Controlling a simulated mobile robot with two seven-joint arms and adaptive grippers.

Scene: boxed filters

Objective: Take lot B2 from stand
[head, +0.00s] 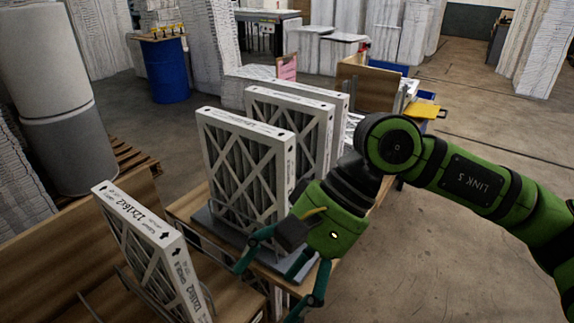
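White-framed pleated filters stand upright on a grey stand (205,220). The front filter (245,165) is nearest me, and another filter (320,120) stands behind it. I cannot read a lot B2 mark on either. A separate filter (150,255) marked 12x16x2 leans at the lower left. My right gripper (272,289) reaches in from the right, near the lower right corner of the front filter, and covers part of it. Its teal fingers are spread apart, and I see nothing held between them. My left gripper is not in view.
A blue drum (165,70) and a large grey-white roll (55,110) stand behind. A wooden box (368,88) and a yellow tray (425,111) are beyond the filters. Floor at right is clear.

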